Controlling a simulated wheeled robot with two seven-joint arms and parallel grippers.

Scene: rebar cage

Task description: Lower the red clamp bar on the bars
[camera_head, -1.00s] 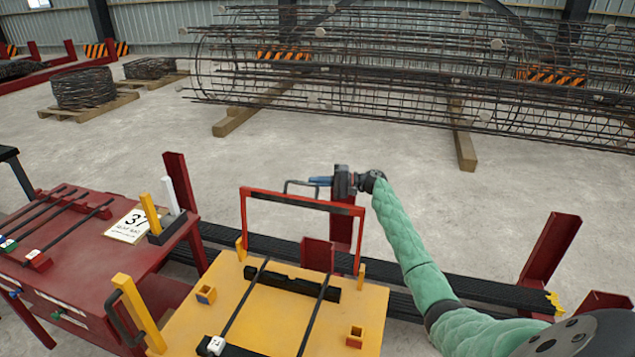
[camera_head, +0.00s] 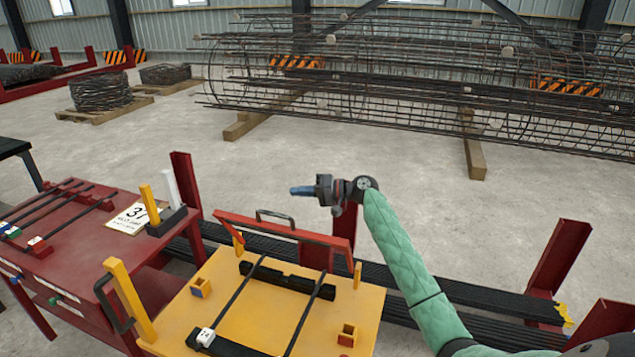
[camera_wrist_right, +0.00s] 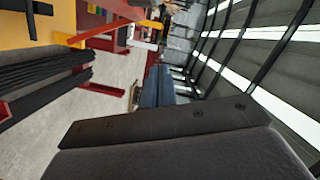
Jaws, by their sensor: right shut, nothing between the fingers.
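The red clamp bar (camera_head: 284,232) is a hinged red frame at the far edge of the yellow table (camera_head: 260,325). It is tilted partway down toward me, with a dark handle (camera_head: 275,217) on its top edge. Two thin dark bars, the left one (camera_head: 232,302) and the right one (camera_head: 305,315), lie across the table under it. My right gripper (camera_head: 296,190) has blue fingers, shut and empty, pointing left just above and right of the handle. In the right wrist view the blue fingers (camera_wrist_right: 152,88) and part of the red bar (camera_wrist_right: 112,28) show. My left gripper is out of view.
A red table (camera_head: 85,250) with several dark bars and a sign marked 37 (camera_head: 136,215) stands at the left. Yellow posts stand on the yellow table. Dark long bars (camera_head: 440,290) between red posts lie behind it. A big rebar cage (camera_head: 420,80) stands farther back.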

